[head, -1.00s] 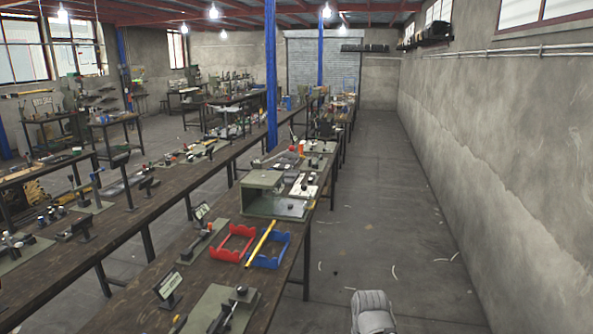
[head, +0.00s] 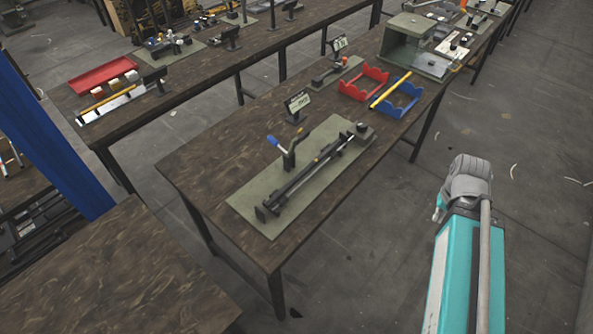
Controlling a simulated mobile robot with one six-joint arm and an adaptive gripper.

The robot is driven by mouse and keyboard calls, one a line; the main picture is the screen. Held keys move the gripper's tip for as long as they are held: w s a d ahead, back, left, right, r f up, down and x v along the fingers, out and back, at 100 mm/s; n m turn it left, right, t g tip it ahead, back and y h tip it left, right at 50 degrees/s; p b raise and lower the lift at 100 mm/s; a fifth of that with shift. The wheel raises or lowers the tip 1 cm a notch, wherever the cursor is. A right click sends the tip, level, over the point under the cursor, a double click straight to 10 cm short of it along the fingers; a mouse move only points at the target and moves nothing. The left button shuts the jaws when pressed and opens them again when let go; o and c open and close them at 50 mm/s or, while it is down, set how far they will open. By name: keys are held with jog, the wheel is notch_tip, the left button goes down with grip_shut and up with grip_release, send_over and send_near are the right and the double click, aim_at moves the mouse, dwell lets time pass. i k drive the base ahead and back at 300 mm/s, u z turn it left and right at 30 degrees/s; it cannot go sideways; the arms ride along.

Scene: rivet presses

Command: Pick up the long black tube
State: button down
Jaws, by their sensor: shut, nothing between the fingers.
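A long black tube-like part (head: 308,180) lies diagonally along a green base plate (head: 250,205) on the near wooden bench. It runs from a dark block at the plate's near left end towards a block at its far right end. I cannot tell whether it is loose or fixed to the press. A lever with a blue grip (head: 275,142) stands beside it on the left.
A red bin (head: 362,84) and a blue bin (head: 403,103) stand further along the bench, a yellow bar (head: 390,91) over the blue one. A small sign (head: 297,104) stands behind the plate. Open floor (head: 365,255) lies right of the bench.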

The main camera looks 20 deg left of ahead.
aim_at(269, 203)
jog(key=u, duration=1.15)
